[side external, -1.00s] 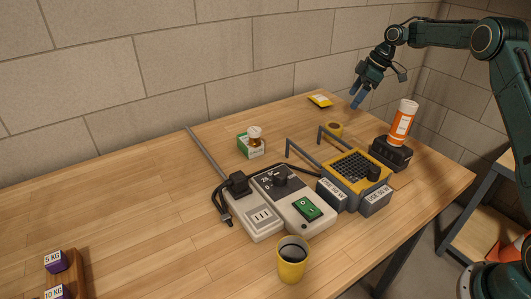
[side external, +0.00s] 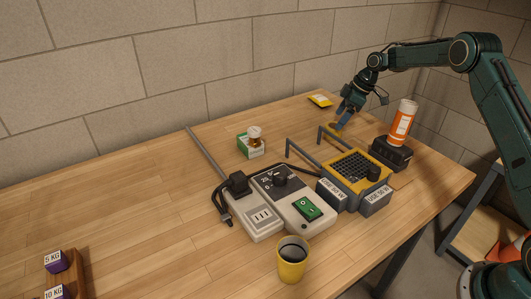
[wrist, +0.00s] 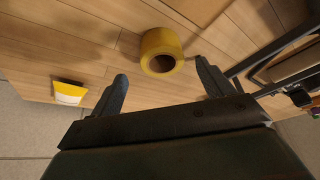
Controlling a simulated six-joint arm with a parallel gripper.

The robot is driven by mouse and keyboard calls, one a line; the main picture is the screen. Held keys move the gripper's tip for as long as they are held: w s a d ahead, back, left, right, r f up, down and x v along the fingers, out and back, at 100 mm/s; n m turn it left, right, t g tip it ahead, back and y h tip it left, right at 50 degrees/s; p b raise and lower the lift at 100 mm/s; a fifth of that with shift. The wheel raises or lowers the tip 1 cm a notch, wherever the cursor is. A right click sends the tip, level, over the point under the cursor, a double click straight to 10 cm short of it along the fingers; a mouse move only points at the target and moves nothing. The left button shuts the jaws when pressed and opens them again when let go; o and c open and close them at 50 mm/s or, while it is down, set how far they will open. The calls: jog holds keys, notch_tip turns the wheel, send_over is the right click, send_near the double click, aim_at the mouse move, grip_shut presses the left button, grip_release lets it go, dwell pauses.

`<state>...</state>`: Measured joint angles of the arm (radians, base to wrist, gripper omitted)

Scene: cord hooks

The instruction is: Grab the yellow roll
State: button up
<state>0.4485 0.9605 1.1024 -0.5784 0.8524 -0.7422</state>
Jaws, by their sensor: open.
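The yellow roll (wrist: 160,41) lies on the wooden table near the middle top of the wrist view, its hollow core facing the camera. In the side external view the roll (side external: 333,127) is partly hidden by my gripper (side external: 341,119). In the wrist view my gripper (wrist: 160,88) is open, one blue finger on each side of the picture. The roll shows between and beyond the fingertips. The fingers are close to the roll, and I cannot tell whether either touches it.
A yellow packet (side external: 320,101) lies behind the roll. A grey frame with hooks and a yellow-topped device (side external: 357,168) stands in front, near my gripper. An orange bottle (side external: 402,124) stands on a black block (side external: 391,153) to the right. The table's left side is largely clear.

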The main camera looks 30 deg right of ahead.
aim_at(330, 126)
jog(key=shift+x, duration=2.6)
jog(key=shift+s+a, duration=0.1)
jog(key=shift+s, duration=0.05)
jog(key=c, duration=1.1)
